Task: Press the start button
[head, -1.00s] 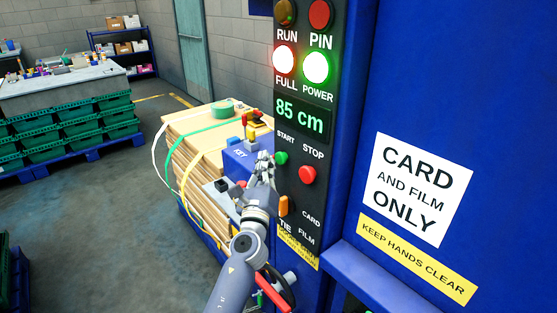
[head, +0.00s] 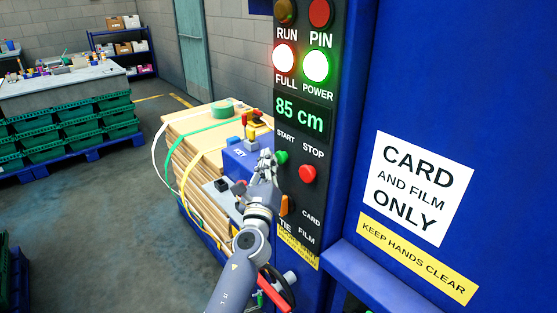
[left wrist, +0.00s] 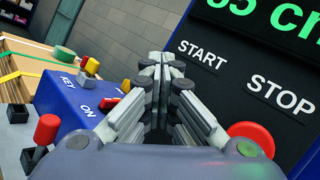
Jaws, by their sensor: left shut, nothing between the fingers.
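The green start button (head: 281,157) sits on the black control panel (head: 318,120), under the word START. My left gripper (head: 268,157) is shut and empty, its fingertips just left of the button in the head view. I cannot tell whether they touch it. In the left wrist view the closed fingertips (left wrist: 161,62) point towards the panel, left of the START label (left wrist: 203,54). The button does not show there and seems hidden behind the fingers. My right gripper is not in view.
The red stop button (head: 307,174) is close to the right of the start button, with an orange selector (head: 284,205) below. A blue key box (head: 240,160) and strapped card stack (head: 190,150) stand left. The FULL lamp (head: 284,58) glows; the display (head: 300,117) reads 85 cm.

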